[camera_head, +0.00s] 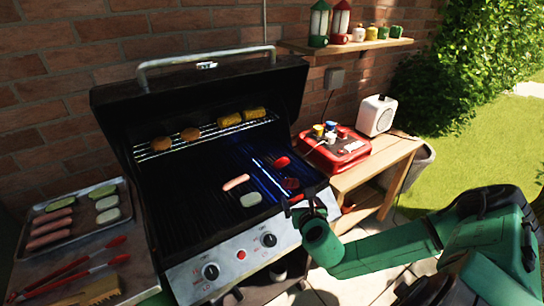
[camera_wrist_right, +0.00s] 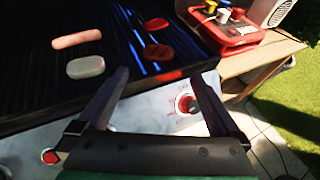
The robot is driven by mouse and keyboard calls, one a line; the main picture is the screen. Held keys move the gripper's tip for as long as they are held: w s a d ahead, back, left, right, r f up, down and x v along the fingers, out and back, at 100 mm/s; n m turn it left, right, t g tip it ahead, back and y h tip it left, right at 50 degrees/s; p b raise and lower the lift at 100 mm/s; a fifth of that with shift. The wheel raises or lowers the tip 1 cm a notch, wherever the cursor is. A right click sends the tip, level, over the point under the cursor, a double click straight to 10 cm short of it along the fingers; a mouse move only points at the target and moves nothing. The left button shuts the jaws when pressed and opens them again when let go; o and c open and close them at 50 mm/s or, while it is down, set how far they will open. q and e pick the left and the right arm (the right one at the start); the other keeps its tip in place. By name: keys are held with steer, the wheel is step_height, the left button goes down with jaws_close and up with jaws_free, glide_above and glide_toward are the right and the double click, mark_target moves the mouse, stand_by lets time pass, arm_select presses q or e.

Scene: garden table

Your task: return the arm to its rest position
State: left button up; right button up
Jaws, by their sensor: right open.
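My right arm (camera_head: 375,255) is green and reaches in from the right in the head view. My right gripper (camera_head: 308,202) is at the grill's front right edge, near the control panel. In the right wrist view its two fingers (camera_wrist_right: 160,100) are spread apart with nothing between them. The grill's front edge and a knob (camera_wrist_right: 187,103) show beyond the fingers. My left gripper is not in view.
The open grill (camera_head: 185,205) holds a sausage (camera_head: 236,182), a pale slice (camera_head: 251,199) and red pieces. A tray (camera_head: 125,212) and red tongs (camera_head: 70,272) lie left. A red case (camera_head: 345,157) and white speaker (camera_head: 376,115) stand on the wooden table (camera_head: 385,160) at right.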

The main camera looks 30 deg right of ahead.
steer(key=s+a+f+m+g+y, duration=0.2)
steer(key=s+a+f+m+g, duration=0.1)
steer(key=a+m, duration=0.5)
steer(key=s+a+f+m+g+y, duration=0.25)
steer(key=a+m, duration=0.35)
steer(key=m, duration=0.4)
steer(key=s+f+m+g+y, duration=0.2)
steer(key=s+f+m+g, duration=0.15)
steer(key=s+m, duration=0.55)
step_height(320, 180, down, 23)
steer(key=s+m, duration=0.1)
steer(key=s+d+f+g, duration=0.2)
steer(key=s+d+f, duration=0.1)
steer(key=s+f, duration=1.2)
steer(key=s, duration=0.2)
steer(key=shift+s+d, duration=0.15)
steer(key=shift+s, duration=0.15)
